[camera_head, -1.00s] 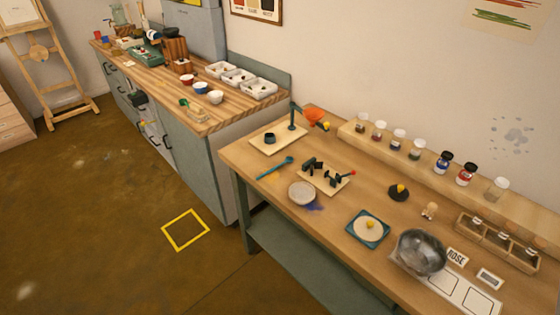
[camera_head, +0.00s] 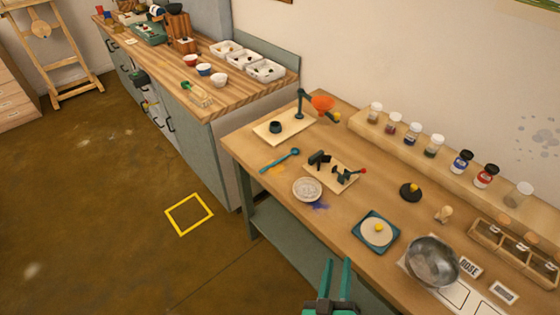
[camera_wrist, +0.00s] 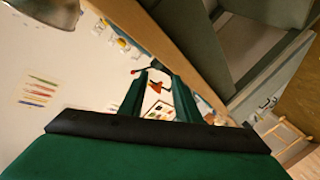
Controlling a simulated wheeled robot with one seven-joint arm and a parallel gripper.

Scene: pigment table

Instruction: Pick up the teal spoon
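The teal spoon (camera_head: 280,161) lies on the near left part of the wooden table (camera_head: 240,150) in the head view, close to the table's left front edge. Its bowl end points to the upper right. I cannot make it out in the wrist view. My gripper (camera_head: 336,262) is at the bottom of the head view, in front of the table's front edge, well right of and nearer than the spoon. Its two green fingers are apart with nothing between them. In the wrist view my gripper (camera_wrist: 157,75) also shows its fingers apart.
Right of the spoon are a board (camera_head: 340,183) with small dark tools, a pale round dish (camera_head: 307,189) and a teal tile (camera_head: 359,234). A stand with an orange funnel (camera_head: 323,103) is behind it. A metal bowl (camera_head: 432,262) is at the right. A wooden counter (camera_head: 150,58) stands left.

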